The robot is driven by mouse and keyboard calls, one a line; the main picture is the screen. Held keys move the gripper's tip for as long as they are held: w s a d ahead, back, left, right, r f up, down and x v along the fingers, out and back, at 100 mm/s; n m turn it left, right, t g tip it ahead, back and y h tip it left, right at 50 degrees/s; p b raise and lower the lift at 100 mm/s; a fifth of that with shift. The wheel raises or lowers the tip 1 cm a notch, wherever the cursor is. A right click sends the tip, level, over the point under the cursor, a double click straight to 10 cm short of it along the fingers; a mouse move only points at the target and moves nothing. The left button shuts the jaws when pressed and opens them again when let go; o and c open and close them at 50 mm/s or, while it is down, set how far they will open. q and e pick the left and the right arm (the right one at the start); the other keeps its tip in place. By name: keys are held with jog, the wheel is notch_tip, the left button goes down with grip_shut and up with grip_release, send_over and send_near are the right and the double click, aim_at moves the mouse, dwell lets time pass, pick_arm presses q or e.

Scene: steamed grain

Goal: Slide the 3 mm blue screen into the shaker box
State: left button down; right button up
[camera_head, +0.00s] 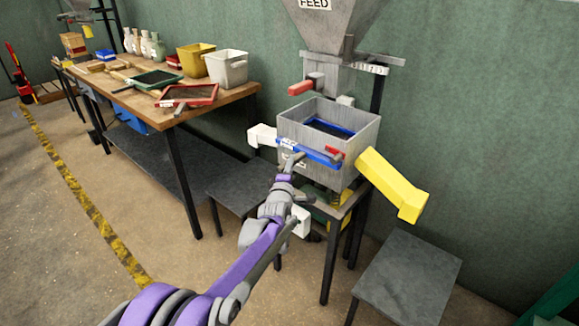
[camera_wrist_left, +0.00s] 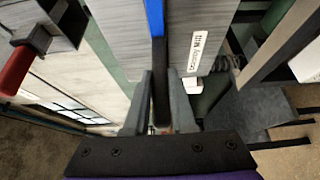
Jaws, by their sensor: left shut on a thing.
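The blue screen (camera_head: 312,151) is at the grey shaker box (camera_head: 357,150). Its blue front bar runs along the box's front wall, and more blue frame around dark mesh shows inside the open top. Whether the bar sits flush with the wall I cannot tell. My left gripper (camera_head: 290,165) is in front of the box, shut on the screen's front handle. In the left wrist view, the fingers (camera_wrist_left: 160,112) close on a dark tab below the blue bar (camera_wrist_left: 155,18), beside the box's labelled wall (camera_wrist_left: 204,25). My right gripper is not in view.
A red lever (camera_head: 334,153) is on the box front. A yellow spout (camera_head: 395,187) sticks out right, a white one (camera_head: 262,136) left. The feed hopper (camera_head: 335,22) hangs above. A wooden bench (camera_head: 232,103) at left holds green and red screens (camera_head: 188,95) and bins.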

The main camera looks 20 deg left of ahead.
pick_arm(q)
jog(key=shift+w+d+r, duration=0.1)
jog(key=shift+w+d, duration=0.1)
jog(key=shift+w, duration=0.3)
jog(key=shift+w+d, duration=0.2)
jog(key=shift+w, duration=0.3)
dwell(0.8)
jog(key=c, duration=0.7)
grip_release()
jog(key=shift+d, duration=0.1)
jog(key=shift+o, duration=0.2)
